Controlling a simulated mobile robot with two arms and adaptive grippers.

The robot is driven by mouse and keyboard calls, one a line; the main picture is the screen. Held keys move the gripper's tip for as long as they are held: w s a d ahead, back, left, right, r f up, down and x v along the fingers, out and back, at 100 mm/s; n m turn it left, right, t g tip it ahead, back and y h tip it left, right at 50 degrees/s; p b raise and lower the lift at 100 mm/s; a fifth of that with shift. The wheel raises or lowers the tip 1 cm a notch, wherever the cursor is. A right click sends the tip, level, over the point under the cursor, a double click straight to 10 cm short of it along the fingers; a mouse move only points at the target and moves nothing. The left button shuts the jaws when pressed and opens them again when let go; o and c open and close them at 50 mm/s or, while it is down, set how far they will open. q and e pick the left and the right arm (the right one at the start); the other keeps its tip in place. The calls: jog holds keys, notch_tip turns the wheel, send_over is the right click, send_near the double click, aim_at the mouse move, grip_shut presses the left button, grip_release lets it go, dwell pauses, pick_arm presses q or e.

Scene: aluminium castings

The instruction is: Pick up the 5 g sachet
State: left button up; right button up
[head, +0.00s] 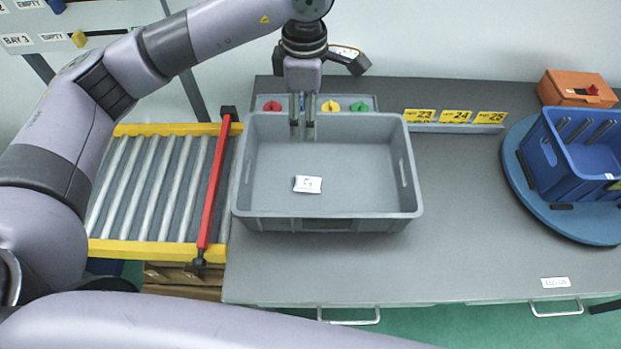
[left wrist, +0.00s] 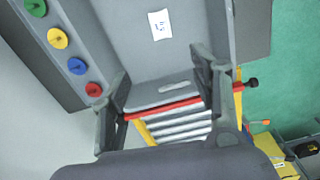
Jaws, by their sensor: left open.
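The 5 g sachet (head: 308,184) is a small white packet with dark print. It lies flat on the floor of the grey crate (head: 330,224), near the middle. It also shows in the left wrist view (left wrist: 160,25), at the top. My left gripper (head: 303,132) is over the back part of the crate, pointing down, behind the sachet and apart from it. In the left wrist view its two fingers (left wrist: 165,95) are spread with nothing between them. My right gripper is not in view; a grey arm link of mine crosses the bottom of the head view.
A roller conveyor (head: 150,185) with a red bar (head: 214,185) stands left of the crate. Coloured knobs (head: 359,106) sit behind it. A blue bin (head: 570,160) on a round blue turntable (head: 540,200) and an orange box (head: 578,88) are at right. The bench between is clear.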

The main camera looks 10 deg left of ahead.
pick_arm(q)
jog(key=b, duration=0.4)
send_over(308, 182)
notch_tip(308, 182, down, 5)
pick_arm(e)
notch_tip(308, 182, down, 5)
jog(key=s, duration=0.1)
pick_arm(q)
notch_tip(308, 182, down, 12)
jog(key=p, duration=0.3)
jog(key=shift+a+p, duration=0.1)
jog(key=shift+p, duration=0.25)
jog(key=shift+s+f+p, duration=0.1)
jog(key=shift+f+p, duration=0.3)
notch_tip(308, 182, down, 4)
jog(key=shift+r+p, duration=0.15)
jog(key=shift+p, duration=0.8)
jog(key=shift+f, duration=0.45)
jog(key=c, duration=1)
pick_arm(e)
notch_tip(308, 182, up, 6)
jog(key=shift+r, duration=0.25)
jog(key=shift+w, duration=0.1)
